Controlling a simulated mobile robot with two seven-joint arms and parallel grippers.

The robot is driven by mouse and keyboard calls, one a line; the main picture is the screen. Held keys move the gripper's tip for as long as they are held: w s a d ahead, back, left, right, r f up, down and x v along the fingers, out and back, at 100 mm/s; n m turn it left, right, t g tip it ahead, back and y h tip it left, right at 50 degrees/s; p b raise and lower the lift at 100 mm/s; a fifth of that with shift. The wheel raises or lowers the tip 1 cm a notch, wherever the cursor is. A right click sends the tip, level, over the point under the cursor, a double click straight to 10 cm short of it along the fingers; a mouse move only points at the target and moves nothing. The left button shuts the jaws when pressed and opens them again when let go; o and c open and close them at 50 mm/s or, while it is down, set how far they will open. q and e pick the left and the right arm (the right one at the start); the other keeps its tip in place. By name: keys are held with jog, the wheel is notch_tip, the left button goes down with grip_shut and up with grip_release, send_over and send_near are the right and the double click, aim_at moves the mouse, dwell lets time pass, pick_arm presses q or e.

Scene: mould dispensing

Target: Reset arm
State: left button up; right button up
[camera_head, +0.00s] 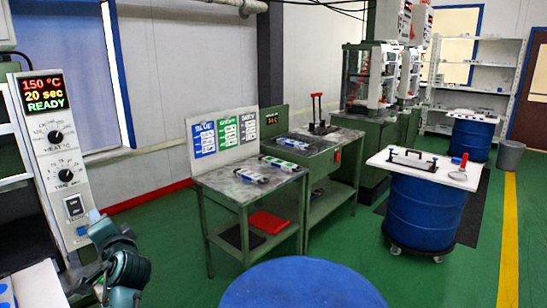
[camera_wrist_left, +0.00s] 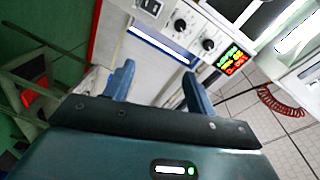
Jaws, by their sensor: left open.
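My left gripper (camera_head: 97,217) is at the lower left of the head view, beside the lower end of a white control panel (camera_head: 58,160). In the left wrist view the two blue fingers of my left gripper (camera_wrist_left: 157,72) stand apart with nothing between them. The panel's display (camera_head: 43,92) reads 150 °C, 20 sec, READY. The panel has two black dials and a dark switch (camera_head: 74,207), close to my fingertips in the head view. Whether they touch it I cannot tell. The display (camera_wrist_left: 236,60) also shows in the left wrist view. My right gripper is not in view.
A green-framed workbench (camera_head: 215,182) with small trays and BLUE, GREEN and GREY signs stands mid-room. A blue round top (camera_head: 300,285) is at the front. A blue drum (camera_head: 425,212) on wheels carries a white board. Green floor lies between the panel and bench.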

pick_arm(q)
jog(key=s+d+f+m+h, duration=0.1)
jog(key=d+f+h, duration=0.1)
jog(key=f, duration=0.4)
jog(key=s+d+f+h, duration=0.2)
jog(key=d+f+h, duration=0.1)
jog(key=f, duration=0.4)
jog(key=s+d+f+h, duration=0.3)
jog(key=s+d+f, duration=0.2)
jog(key=s+f, duration=0.2)
jog(key=s+d+f+n+g+h, duration=0.1)
jog(key=s+d+f+h, duration=0.2)
jog(key=s+d+f, duration=0.2)
notch_tip(320, 180, down, 4)
jog(key=shift+s+r, duration=0.25)
jog(key=shift+s, duration=1)
jog(key=s+d+f+n+h, duration=0.1)
jog(key=s+d, duration=0.1)
jog(key=s, duration=0.2)
jog(key=s+d+f+n+g+h, duration=0.1)
jog(key=s+d+f, duration=0.1)
jog(key=s, duration=0.2)
jog(key=s+d+f+n+h, duration=0.1)
jog(key=s+d, duration=0.1)
jog(key=s, duration=0.2)
jog(key=shift+d+f+g+h, duration=0.1)
jog(key=shift+f+g+h, duration=0.1)
jog(key=shift+g+h, duration=0.15)
jog(key=shift+c, duration=0.2)
